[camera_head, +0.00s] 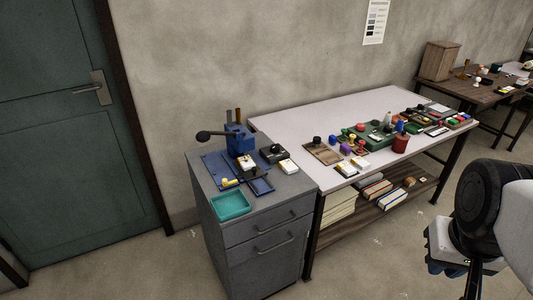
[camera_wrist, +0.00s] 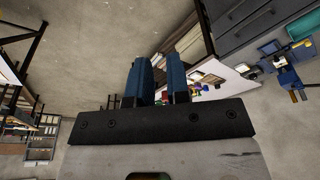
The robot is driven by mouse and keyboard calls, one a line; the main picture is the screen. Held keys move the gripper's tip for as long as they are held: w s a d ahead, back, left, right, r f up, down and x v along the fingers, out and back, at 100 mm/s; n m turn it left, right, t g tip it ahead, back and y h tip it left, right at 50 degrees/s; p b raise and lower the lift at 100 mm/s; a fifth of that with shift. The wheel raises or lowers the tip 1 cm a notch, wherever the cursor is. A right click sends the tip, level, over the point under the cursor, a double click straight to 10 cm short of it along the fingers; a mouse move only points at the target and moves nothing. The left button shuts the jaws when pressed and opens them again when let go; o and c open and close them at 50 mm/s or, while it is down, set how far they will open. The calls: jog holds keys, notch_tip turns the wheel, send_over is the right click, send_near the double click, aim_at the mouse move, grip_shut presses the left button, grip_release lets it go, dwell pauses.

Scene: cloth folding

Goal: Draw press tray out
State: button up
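A blue press (camera_head: 239,140) with a black-knobbed lever stands on the grey cabinet (camera_head: 285,196) at the left. A blue base plate (camera_head: 213,164) lies at its foot, and a small blue tray-like piece (camera_head: 260,187) sits at its front right. I cannot tell for certain which part is the press tray. The press also shows, upside down, in the wrist view (camera_wrist: 285,76) at the right. My gripper (camera_wrist: 160,70) has two blue fingers with a gap between them and nothing held. In the head view it is at the lower right, far from the press, partly cut off.
A teal tray (camera_head: 230,205) lies at the cabinet's front edge. A yellow item (camera_head: 230,183), a black stamp (camera_head: 274,153) and a white block (camera_head: 288,166) crowd the press. The long table (camera_head: 290,113) beside it holds several stamps and pads. Open floor lies in front.

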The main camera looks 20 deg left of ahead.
jog(key=shift+o, duration=1.1)
jog(key=shift+w, duration=0.2)
jog(key=shift+o, duration=0.2)
jog(key=shift+w+a+r, duration=0.15)
jog(key=shift+w, duration=0.1)
jog(key=w+a+r+n, duration=0.1)
jog(key=w+a+n, duration=0.25)
jog(key=w, duration=0.45)
jog(key=w+a+r+n, duration=0.2)
jog(key=w+a, duration=0.2)
jog(key=w, duration=0.4)
jog(key=n+g, duration=0.3)
jog(key=n, duration=1)
send_over(254, 168)
jog(key=shift+m, duration=0.25)
jog(key=f, duration=2.2)
jog(key=shift+d+f, duration=0.25)
jog(key=shift+a+f, duration=0.2)
jog(key=shift+a, duration=0.05)
jog(key=shift+f, duration=3.9)
